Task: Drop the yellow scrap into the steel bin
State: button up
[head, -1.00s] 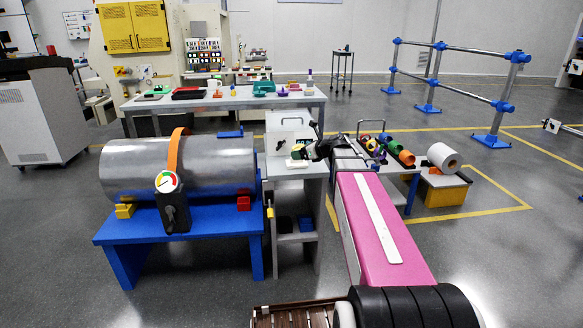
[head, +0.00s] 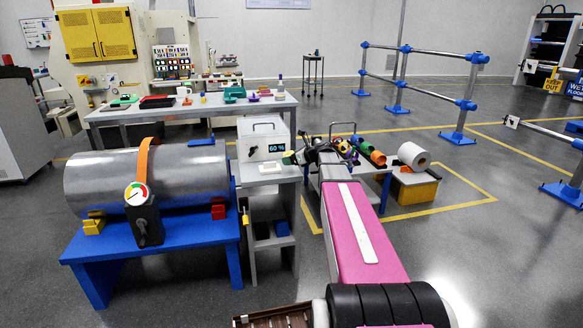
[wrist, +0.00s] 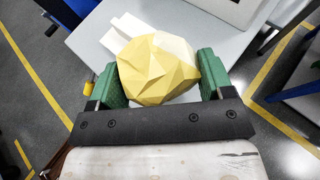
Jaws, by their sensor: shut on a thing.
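The yellow scrap (wrist: 152,68) is a faceted, crumpled lump, pale on its upper right. In the wrist view it sits between the green fingers of my gripper (wrist: 161,74), which is shut on it. In the head view my gripper (head: 297,156) is small, at the end of my pink arm, with the scrap (head: 287,158) showing at its left. The scrap is held above the right edge of a small grey stand (head: 262,179). I cannot make out a steel bin in either view.
A white box with a "60 %" display (head: 264,138) and a flat white piece (head: 270,168) are on the stand. A metal drum (head: 150,180) on a blue bench is left. Rolls (head: 372,153) lie on a low table right. Open floor is farther right.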

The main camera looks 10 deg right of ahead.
aim_at(292, 172)
jog(key=shift+f, duration=2)
jog(key=shift+f, duration=0.1)
jog(key=o, duration=0.9)
